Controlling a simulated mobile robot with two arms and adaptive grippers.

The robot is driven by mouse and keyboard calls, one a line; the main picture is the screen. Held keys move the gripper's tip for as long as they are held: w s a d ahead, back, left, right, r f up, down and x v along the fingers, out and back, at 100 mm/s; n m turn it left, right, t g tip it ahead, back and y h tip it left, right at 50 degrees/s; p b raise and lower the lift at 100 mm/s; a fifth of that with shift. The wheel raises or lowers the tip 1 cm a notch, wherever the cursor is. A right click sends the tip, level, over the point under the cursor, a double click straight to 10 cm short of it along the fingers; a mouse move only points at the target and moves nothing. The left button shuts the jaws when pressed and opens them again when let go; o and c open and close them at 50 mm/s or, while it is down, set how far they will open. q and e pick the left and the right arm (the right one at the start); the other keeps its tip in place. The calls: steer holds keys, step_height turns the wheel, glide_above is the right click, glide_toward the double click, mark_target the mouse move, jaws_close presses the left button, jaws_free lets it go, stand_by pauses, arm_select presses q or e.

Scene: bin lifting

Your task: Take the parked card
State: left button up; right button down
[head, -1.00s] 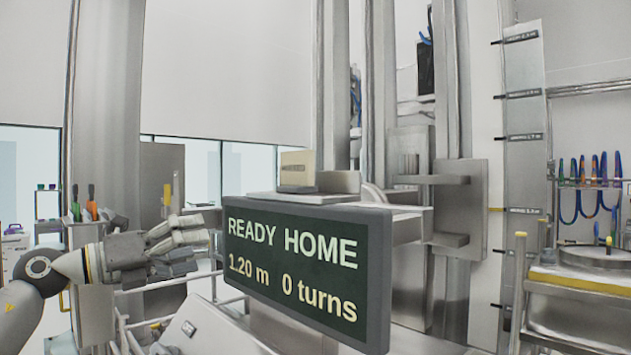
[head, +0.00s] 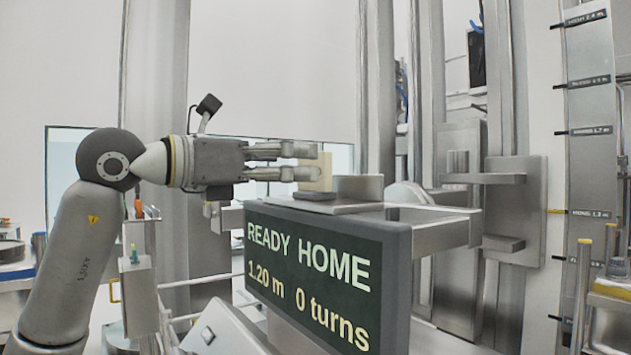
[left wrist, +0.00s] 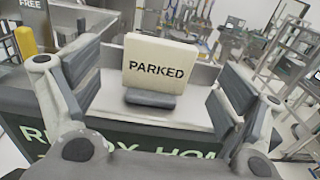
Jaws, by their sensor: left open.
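The parked card is a cream block lettered PARKED (left wrist: 160,68), standing upright in a dark holder (left wrist: 150,98) in the left wrist view. In the head view the card (head: 325,172) shows partly behind my fingers, on the shelf above the display. My left gripper (head: 318,162) is open and points right at the card. In the left wrist view its two fingers (left wrist: 158,92) stand on either side of the card, with gaps on both sides, so it is not gripped. My right gripper is not in view.
A dark display (head: 310,275) reading READY HOME, 1.20 m, 0 turns sits just below the gripper. The grey shelf (head: 420,212) extends right towards a steel column with brackets (head: 517,205). A FREE label (left wrist: 30,4) shows at the upper left of the left wrist view.

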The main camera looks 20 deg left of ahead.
mark_target(310, 164)
arm_select(q)
steer(key=p+x, duration=0.1)
steer(key=x, duration=0.3)
steer(key=shift+w+d+p, duration=0.2)
steer(key=shift+p, duration=0.1)
steer(key=shift+w+d, duration=0.2)
steer(key=shift+w, duration=0.05)
steer(key=shift+s+a, duration=0.15)
steer(key=shift+c, duration=0.6)
steer(key=c, duration=1)
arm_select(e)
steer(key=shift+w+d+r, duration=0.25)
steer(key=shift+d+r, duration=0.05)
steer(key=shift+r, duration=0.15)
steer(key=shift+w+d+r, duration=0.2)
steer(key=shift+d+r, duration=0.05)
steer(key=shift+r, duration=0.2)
